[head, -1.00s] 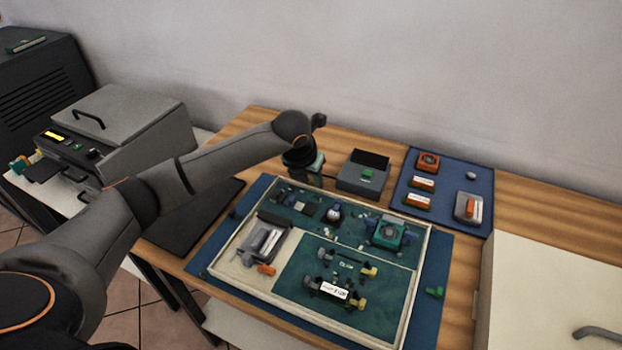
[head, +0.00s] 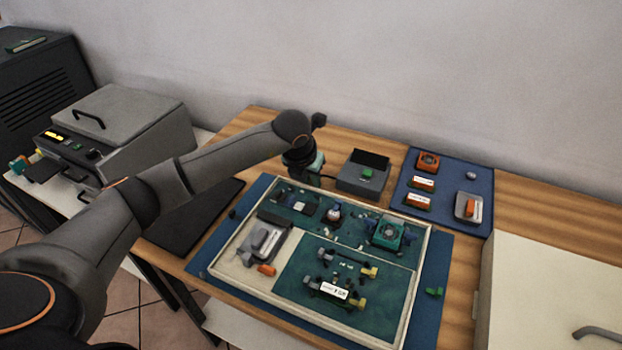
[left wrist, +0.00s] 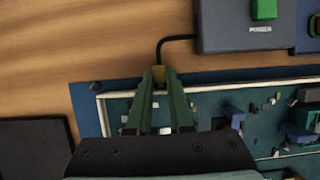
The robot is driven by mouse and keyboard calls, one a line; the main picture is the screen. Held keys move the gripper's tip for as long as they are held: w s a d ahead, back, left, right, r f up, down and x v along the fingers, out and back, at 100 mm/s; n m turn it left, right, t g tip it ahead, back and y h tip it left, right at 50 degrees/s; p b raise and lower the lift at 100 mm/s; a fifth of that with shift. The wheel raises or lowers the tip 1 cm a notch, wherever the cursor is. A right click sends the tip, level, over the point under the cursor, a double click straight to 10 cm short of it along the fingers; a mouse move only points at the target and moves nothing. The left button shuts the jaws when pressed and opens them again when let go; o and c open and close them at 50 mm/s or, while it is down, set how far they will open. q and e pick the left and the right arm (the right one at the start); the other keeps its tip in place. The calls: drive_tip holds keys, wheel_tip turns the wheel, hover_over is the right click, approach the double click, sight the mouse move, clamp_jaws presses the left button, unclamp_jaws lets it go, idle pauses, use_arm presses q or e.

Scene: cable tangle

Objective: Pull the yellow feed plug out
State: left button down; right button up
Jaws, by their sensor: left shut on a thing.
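The yellow feed plug (left wrist: 158,76) is between the fingertips of my left gripper (left wrist: 159,82) in the left wrist view, just beyond the tray's back rim. A black cable (left wrist: 163,46) runs from it up and right to the grey power box (left wrist: 247,30). My left gripper is shut on the plug. In the head view my left gripper (head: 312,178) points down at the tray's back edge, and the plug is too hidden there to make out. I cannot tell whether the plug is seated in a socket. My right gripper is not in view.
The tray (head: 408,312) holds several parts on green boards. The power box with a green switch (head: 364,177) stands behind it. A blue mat (head: 443,203) with orange parts lies at the back right. A dark pad (head: 190,222) lies left of the tray.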

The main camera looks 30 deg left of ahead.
use_arm(q)
drive_tip(key=shift+w, duration=0.1)
idle(0.4)
drive_tip(key=shift+w+b, duration=0.55)
drive_tip(key=shift+w, duration=0.4)
drive_tip(key=c, duration=0.8)
unclamp_jaws()
drive_tip(key=shift+s, duration=0.1)
drive_tip(key=v, duration=1.2)
drive_tip(key=shift+s+r, duration=0.15)
drive_tip(key=shift+r, duration=0.15)
